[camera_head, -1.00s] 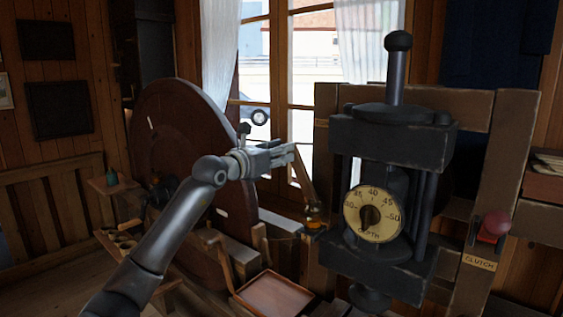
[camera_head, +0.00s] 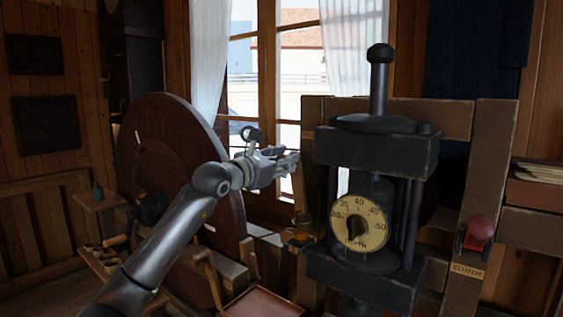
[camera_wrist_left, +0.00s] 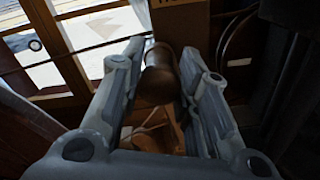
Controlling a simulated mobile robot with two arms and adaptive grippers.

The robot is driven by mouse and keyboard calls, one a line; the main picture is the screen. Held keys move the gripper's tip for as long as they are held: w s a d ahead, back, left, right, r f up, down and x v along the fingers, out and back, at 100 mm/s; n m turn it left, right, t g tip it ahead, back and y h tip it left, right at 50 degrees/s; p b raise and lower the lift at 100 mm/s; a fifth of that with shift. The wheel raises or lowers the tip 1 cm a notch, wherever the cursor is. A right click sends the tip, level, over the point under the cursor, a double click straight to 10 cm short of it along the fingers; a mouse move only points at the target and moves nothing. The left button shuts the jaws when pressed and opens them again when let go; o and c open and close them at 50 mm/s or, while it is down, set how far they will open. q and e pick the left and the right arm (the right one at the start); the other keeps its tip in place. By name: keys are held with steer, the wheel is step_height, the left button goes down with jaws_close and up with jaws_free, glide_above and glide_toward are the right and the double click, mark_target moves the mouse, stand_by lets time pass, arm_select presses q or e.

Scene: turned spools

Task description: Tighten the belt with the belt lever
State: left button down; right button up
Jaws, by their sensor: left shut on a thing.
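The belt lever (camera_head: 300,192) is a slim wooden bar standing nearly upright, just left of the black press. My left gripper (camera_head: 290,163) is at its top end, in front of the window. In the left wrist view, the lever's rounded brown wooden handle (camera_wrist_left: 159,78) sits between the two fingers of my left gripper (camera_wrist_left: 164,82), which is shut on it. The fingers hide part of the handle. The belt itself cannot be made out. My right gripper is not in view.
The black press with a depth dial (camera_head: 360,222) stands close right of the lever. A red clutch knob (camera_head: 480,230) is further right. A large brown wheel (camera_head: 150,130) stands behind my left arm. A shallow wooden tray (camera_head: 262,302) lies below.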

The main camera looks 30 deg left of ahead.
arm_select(q)
steer(key=shift+d+f, duration=0.1)
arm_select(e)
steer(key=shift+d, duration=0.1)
arm_select(q)
steer(key=c, duration=1.4)
jaws_free()
steer(key=o, duration=0.3)
steer(key=shift+d, duration=0.15)
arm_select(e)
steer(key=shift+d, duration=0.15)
arm_select(q)
steer(key=shift+s, duration=0.15)
steer(key=shift+s+a, duration=0.2)
steer(key=shift+s, duration=0.15)
steer(key=shift+s+a, duration=0.2)
steer(key=shift+s, duration=2.6)
steer(key=shift+s+a, duration=0.15)
steer(key=shift+s, duration=2.6)
